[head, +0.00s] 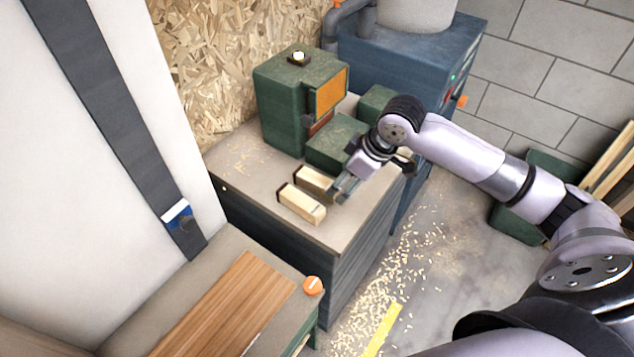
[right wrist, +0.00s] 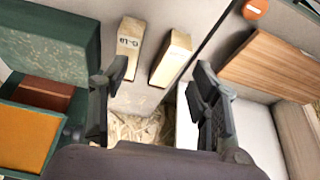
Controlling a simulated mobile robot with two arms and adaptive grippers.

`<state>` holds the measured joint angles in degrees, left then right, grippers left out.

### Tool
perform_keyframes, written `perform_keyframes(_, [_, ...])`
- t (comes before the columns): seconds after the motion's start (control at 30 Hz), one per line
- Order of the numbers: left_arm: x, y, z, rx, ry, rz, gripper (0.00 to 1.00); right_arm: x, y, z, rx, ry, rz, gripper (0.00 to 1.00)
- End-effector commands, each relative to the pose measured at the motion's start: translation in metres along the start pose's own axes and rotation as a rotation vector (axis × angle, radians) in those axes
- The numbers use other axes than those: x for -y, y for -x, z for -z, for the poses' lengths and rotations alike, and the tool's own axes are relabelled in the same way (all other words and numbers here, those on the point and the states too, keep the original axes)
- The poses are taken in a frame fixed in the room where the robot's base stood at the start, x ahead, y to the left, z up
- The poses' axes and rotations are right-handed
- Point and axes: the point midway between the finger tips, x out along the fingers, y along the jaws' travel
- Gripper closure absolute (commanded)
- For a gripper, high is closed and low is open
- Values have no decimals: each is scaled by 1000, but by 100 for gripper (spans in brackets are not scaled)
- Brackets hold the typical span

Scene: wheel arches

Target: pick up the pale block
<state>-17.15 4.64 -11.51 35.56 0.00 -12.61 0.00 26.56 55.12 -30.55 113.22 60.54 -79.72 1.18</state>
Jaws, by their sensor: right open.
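Two pale wooden blocks lie side by side on the grey-brown top of a bench. In the head view the nearer block (head: 302,204) lies clear of my gripper, and the farther block (head: 314,179) is close to its fingertips. The right wrist view shows a block with dark marks (right wrist: 129,46) and a plain-faced block (right wrist: 171,59). My right gripper (head: 341,191) is open and empty, with its fingers at the farther block's right end. Its spread fingers (right wrist: 155,92) frame the lower part of the wrist view, with both blocks beyond them. My left gripper is not in view.
A green machine (head: 285,100) with an orange panel stands behind the blocks. A lower bench with a wooden board (head: 225,310) and an orange knob (head: 313,286) is in front. Shavings cover the floor.

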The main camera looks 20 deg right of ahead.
Motion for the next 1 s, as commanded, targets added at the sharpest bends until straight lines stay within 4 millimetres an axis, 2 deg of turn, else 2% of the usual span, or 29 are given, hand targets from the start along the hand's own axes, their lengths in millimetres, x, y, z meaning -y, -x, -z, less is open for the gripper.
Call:
perform_keyframes(0.03, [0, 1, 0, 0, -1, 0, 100, -16, 16, 3, 2, -11, -13, 43])
perform_keyframes(0.13, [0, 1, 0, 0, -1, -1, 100, -32, 36, 6, 3, -34, -16, 43])
perform_keyframes(0.23, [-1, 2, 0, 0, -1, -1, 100, -41, 47, 7, 3, -50, -14, 43])
perform_keyframes(0.33, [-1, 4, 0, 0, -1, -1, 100, -44, 46, 8, 3, -58, -12, 43])
perform_keyframes(0.47, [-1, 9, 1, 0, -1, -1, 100, -43, 24, 8, 5, -60, -8, 43])
perform_keyframes(0.8, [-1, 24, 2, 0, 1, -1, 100, -44, -48, 8, 4, -58, -10, 43])
perform_keyframes(1.0, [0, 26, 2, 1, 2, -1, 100, -46, -68, 8, 2, -57, -13, 43])
